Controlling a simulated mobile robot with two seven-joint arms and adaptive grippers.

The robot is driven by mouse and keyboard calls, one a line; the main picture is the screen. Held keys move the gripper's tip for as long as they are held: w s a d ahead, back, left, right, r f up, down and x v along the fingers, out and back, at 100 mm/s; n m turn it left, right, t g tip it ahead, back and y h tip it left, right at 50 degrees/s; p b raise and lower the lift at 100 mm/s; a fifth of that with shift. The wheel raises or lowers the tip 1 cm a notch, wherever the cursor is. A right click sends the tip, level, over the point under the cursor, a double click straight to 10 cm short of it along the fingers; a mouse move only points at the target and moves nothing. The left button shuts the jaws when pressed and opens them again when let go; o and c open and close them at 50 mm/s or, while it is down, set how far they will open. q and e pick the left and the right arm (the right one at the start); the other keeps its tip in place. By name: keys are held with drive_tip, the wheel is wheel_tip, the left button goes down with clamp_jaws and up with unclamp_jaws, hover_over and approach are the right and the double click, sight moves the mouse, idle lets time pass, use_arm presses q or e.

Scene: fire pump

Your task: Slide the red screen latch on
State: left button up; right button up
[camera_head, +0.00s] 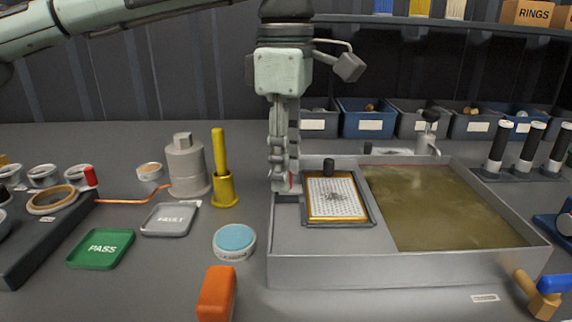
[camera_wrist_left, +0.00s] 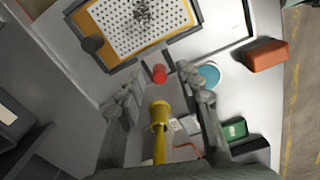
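The red screen latch (camera_head: 290,181) shows as a small sliver beside my left gripper (camera_head: 282,184) in the head view, at the left edge of the screen frame. In the left wrist view the red latch (camera_wrist_left: 159,73) is a small red knob between and just beyond the fingertips of my left gripper (camera_wrist_left: 163,84). The fingers are apart, with a gap on both sides of the latch. The framed perforated screen (camera_head: 336,196) lies in the grey tank top, with a dark knob (camera_head: 328,166) at its far edge and dark debris on its mesh. My right gripper is not in view.
The grey tank (camera_head: 400,270) holds murky water (camera_head: 440,205) to the right. Left of it stand a yellow-handled tool (camera_head: 220,165), a grey canister (camera_head: 187,170), a blue-topped tin (camera_head: 234,240) and an orange block (camera_head: 217,292). Green PASS (camera_head: 100,249) and grey FAULT (camera_head: 170,219) trays lie further left.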

use_arm(q)
drive_tip(key=shift+f, duration=0.35)
clamp_jaws()
